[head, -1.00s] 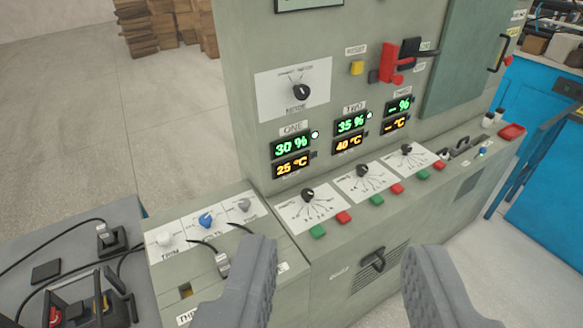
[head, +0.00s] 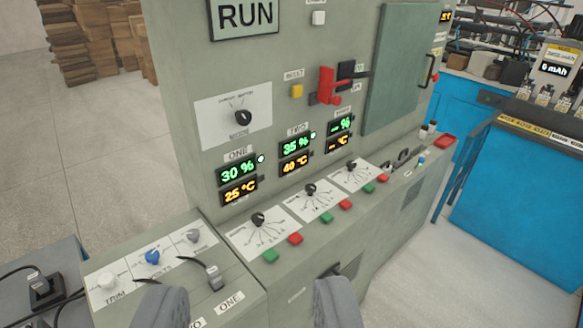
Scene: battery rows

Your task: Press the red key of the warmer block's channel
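The sloped desk of the grey-green cabinet carries a green and a red key below each of three dials. Display one (head: 238,182) reads 30 % and 25 °C. Display two (head: 295,155) reads 35 % and 40 °C, the warmer reading. Display three (head: 340,132) shows dashes. Channel two's red key (head: 345,205) is right of its green key (head: 327,218), below the middle dial (head: 310,190). The other red keys are channel one's (head: 295,239) and channel three's (head: 383,178). My gripper (head: 250,302) is open and empty, nearer the camera than the keys and touching none.
A red lever (head: 327,86) and a yellow reset button (head: 297,91) are on the upright panel, under a RUN sign (head: 244,15). A side desk (head: 130,268) with knobs and a lever stands at lower left. A blue bench (head: 525,200) is at right, with open floor before it.

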